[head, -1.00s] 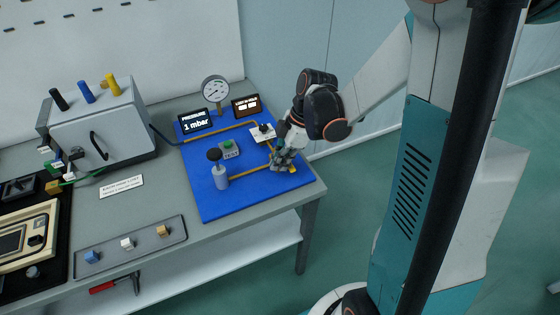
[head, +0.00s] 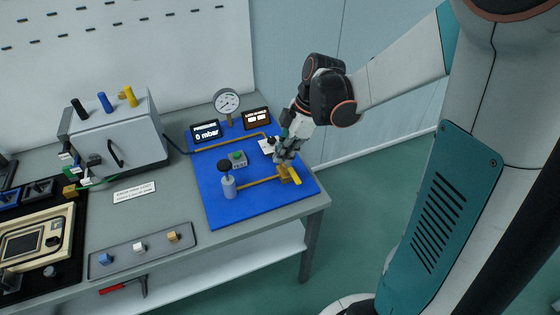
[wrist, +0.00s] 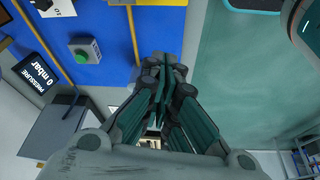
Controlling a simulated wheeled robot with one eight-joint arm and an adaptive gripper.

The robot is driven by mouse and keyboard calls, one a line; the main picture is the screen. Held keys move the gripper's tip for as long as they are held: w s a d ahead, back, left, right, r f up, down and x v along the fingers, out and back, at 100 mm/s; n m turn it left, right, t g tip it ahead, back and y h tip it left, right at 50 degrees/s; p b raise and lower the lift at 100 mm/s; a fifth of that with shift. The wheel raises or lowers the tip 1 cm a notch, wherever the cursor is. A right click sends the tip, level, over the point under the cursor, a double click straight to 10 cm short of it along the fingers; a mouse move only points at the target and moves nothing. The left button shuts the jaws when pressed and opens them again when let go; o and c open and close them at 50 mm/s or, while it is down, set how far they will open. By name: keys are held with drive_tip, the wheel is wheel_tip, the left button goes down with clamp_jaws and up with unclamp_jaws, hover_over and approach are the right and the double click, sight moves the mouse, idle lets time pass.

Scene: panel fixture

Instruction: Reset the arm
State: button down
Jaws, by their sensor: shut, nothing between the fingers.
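My gripper (head: 281,158) is shut and empty above the right side of the blue panel board (head: 222,205). In the wrist view its fingers (wrist: 163,72) are pressed together, with the board behind them to the upper left. A brass valve with a yellow handle (head: 293,180) sits on the board's right side, just below the fingertips; a small gap seems to lie between them. My arm reaches in from the upper right.
The board carries a pressure display reading 0 mbar (head: 205,132), a gauge (head: 227,101), a green button box (head: 238,159) and a black-knobbed cylinder (head: 229,187). A grey box (head: 118,138) stands left. A tray of small blocks (head: 190,239) lies in front.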

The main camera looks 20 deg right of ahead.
drive_tip(key=shift+d+r, duration=0.1)
drive_tip(key=shift+r, duration=0.3)
drive_tip(key=shift+r, duration=0.1)
drive_tip(key=s+a+r+m+t+h, duration=0.3)
drive_tip(key=s+r+m+t, duration=0.3)
drive_tip(key=s+r+m, duration=0.4)
drive_tip(key=s+a+m, duration=0.1)
drive_tip(key=s+m, duration=0.2)
drive_tip(key=m, duration=0.2)
drive_tip(key=shift+s+r+h, duration=0.25)
drive_tip(key=shift+s+h, duration=0.05)
